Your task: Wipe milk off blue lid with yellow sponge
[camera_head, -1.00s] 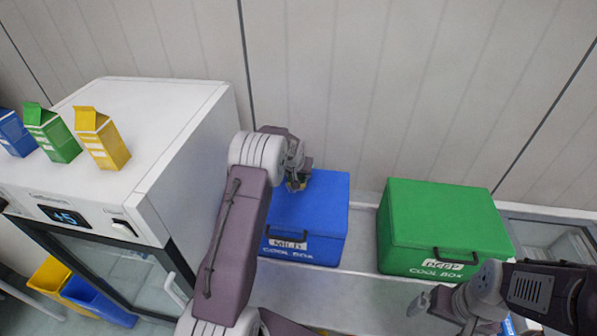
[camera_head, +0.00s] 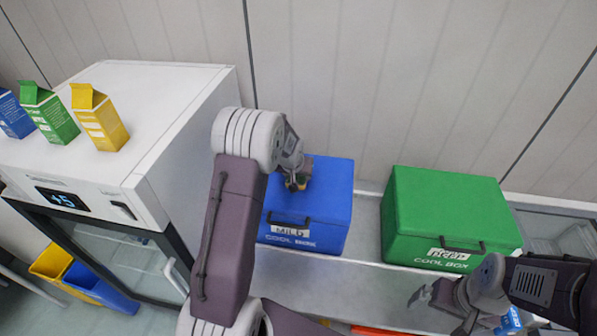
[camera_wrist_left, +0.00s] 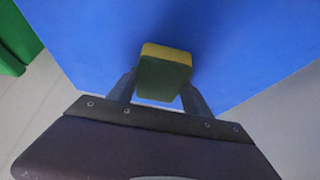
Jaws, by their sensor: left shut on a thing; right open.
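The blue cool box (camera_head: 325,215) stands on the white counter, its lid closed, with a label reading MILG or similar on its front. My left gripper (camera_head: 297,183) is over the lid, shut on the yellow sponge (camera_wrist_left: 166,53), which has a dark green layer. The sponge is at or just above the blue lid (camera_wrist_left: 240,35); I cannot tell if it touches. No milk shows on the visible lid; part of it is hidden by my left arm and gripper. My right gripper (camera_head: 428,297) is open and empty, in front of the green cool box.
A green cool box (camera_head: 450,215) stands right of the blue one. A white fridge (camera_head: 150,130) on the left bears a blue, a green and a yellow carton (camera_head: 98,120). A yellow and a blue bin (camera_head: 100,290) stand below. The wall is close behind the boxes.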

